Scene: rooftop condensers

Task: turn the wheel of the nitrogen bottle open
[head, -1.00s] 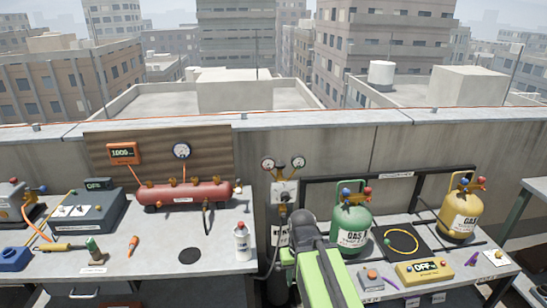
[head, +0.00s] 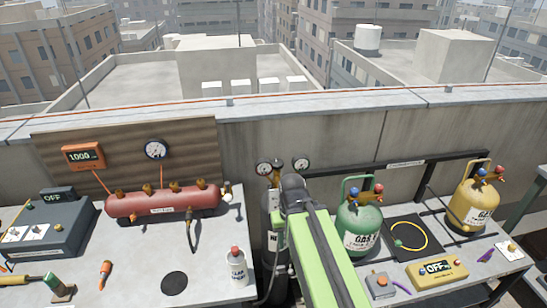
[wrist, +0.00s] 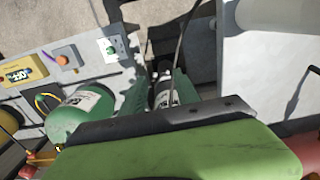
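The nitrogen bottle (head: 271,240) appears to be the dark cylinder with a white label standing in the gap between the two benches. Its two round gauges (head: 264,168) show above, against the wall. I cannot make out its wheel; my green arm covers that part in the head view. My gripper is hidden there behind the dark end of the arm. In the wrist view, two grey-green fingers of my gripper (wrist: 160,88) stand apart, with a white-labelled cylinder (wrist: 165,97) seen between them. I see nothing held, and cannot tell whether they touch the bottle.
A red manifold tank (head: 165,201) and a spray bottle (head: 237,266) stand on the left bench. A green gas bottle (head: 359,226) stands close right of my arm. A yellow gas bottle (head: 472,208) is farther right. A low wall (head: 330,130) runs behind.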

